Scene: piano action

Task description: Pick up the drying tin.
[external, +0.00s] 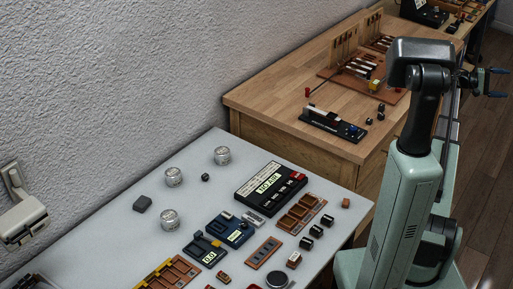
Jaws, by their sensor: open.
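Three small round silvery containers stand on the grey table at the left: one at the back (222,156), one in the middle (174,177) and one nearer the front (170,219). They look alike, and I cannot tell which, if any, is the drying tin. A dark round piece with a light rim (278,280) lies near the bottom edge of the picture. My gripper (498,83) is at the far right, above the floor beside the wooden bench. Its blue-tipped fingers are apart with nothing between them, far from all these containers.
The grey table (130,205) holds a black box with a display (270,188), dark blue devices (230,229), brown trays (300,213) and small blocks. A wooden bench (270,95) behind carries a piano action model (362,68). The grey table's left part is mostly clear.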

